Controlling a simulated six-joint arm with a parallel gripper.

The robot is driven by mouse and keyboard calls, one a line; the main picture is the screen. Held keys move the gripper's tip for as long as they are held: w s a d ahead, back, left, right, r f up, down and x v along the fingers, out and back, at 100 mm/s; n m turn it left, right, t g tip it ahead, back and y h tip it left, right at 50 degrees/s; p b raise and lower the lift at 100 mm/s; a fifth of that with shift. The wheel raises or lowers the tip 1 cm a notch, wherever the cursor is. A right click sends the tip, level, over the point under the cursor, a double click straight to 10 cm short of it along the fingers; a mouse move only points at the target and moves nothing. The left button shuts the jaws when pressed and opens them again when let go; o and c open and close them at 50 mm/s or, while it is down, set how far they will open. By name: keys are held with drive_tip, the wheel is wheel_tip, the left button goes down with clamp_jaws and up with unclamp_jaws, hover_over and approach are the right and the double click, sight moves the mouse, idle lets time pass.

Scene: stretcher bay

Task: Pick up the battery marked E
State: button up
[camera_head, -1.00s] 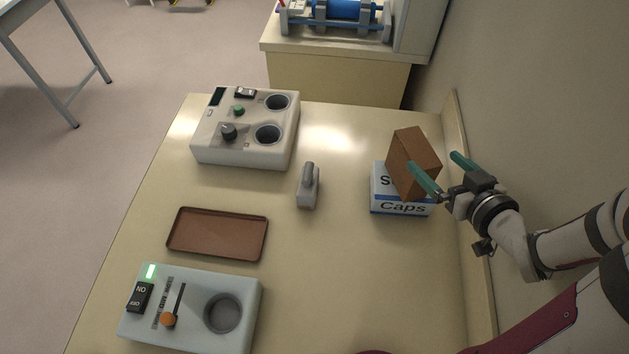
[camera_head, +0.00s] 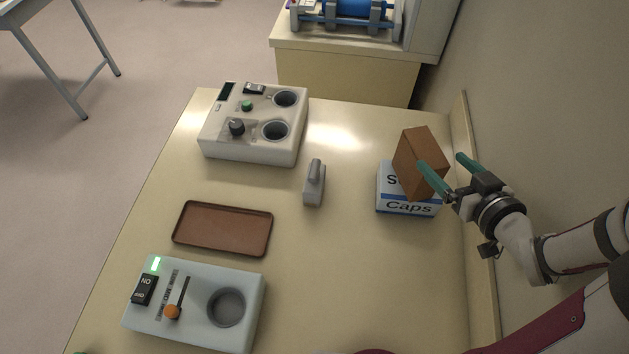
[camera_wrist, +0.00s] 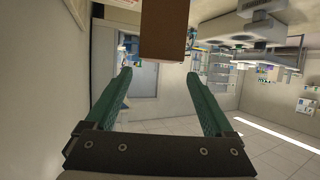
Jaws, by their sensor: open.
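No battery and no letter E can be made out in these frames. My gripper (camera_head: 446,173) is open at the right side of the table, with its green fingers beside a brown box (camera_head: 418,160). The brown box stands tilted on a white and blue box (camera_head: 407,204) lettered "Caps". In the wrist view my open gripper (camera_wrist: 160,88) has nothing between its fingers, and the brown box (camera_wrist: 165,28) shows beyond the fingertips at the top. Whether a finger touches the brown box I cannot tell.
The table (camera_head: 350,270) holds a white two-well device (camera_head: 222,143) at the back left, a grey handled object (camera_head: 314,184) mid-table, an empty brown tray (camera_head: 222,232), and a pale device with one round well (camera_head: 192,310) in front. A wall edges the right side. The front middle is clear.

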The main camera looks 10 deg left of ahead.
wheel_tip(320, 180, up, 5)
drive_tip(key=w+d+m+g+h, duration=0.2)
drive_tip(key=w+m+g+h, duration=0.2)
drive_tip(key=w+h, duration=0.75)
drive_tip(key=g+y, duration=0.7)
drive_tip(key=g, duration=0.2)
hover_over(313, 187)
drive_tip(key=w, duration=0.3)
drive_tip(key=shift+m+t+h, duration=0.25)
drive_tip(key=shift+m+t, duration=0.05)
drive_tip(key=shift+m, duration=0.1)
drive_tip(key=f, duration=2.3)
drive_tip(key=shift+s+f, duration=0.2)
drive_tip(key=shift+s, duration=0.05)
clamp_jaws()
drive_tip(key=shift+r, duration=0.1)
